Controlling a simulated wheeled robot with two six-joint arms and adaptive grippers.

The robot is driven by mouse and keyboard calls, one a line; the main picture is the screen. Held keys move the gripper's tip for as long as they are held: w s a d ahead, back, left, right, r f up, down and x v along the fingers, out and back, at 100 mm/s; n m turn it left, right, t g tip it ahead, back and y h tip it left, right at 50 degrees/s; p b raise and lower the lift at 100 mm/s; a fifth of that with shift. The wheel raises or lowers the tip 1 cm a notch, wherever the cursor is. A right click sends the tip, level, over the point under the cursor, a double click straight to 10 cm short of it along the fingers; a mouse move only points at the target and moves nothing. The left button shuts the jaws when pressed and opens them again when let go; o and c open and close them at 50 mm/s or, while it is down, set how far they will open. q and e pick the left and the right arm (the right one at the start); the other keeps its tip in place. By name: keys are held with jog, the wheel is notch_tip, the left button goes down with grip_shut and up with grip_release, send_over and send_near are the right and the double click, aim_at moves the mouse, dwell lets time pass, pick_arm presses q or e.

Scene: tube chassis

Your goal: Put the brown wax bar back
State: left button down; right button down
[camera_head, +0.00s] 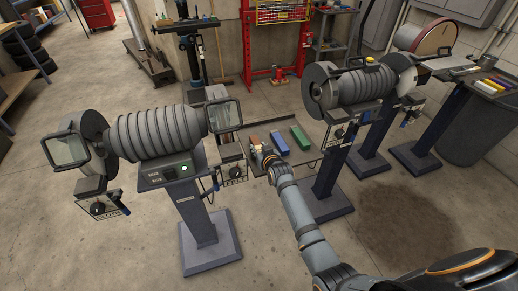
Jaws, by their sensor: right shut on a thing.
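The brown wax bar (255,140) shows as a small brown patch at the tip of my right gripper (262,151). The gripper is shut on it, over the left part of a flat tray (314,155) between two machine stands. My wrist hides part of the bar, and I cannot tell whether it touches the tray. A blue bar (279,143) and a green bar (300,138) lie on the tray to the right of the gripper. My left gripper is not in view.
A grinding machine (150,132) on a pedestal stands left of the tray, its clear shield (223,115) close to my gripper. Another machine (355,88) stands on the right. Open concrete floor lies in front.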

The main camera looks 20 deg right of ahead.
jog(key=c, duration=1)
grip_release()
jog(key=shift+r, duration=0.2)
jog(key=v, duration=1.2)
jog(key=shift+s+f+p, duration=0.1)
jog(key=shift+f+p, duration=0.05)
jog(key=shift+p, duration=0.2)
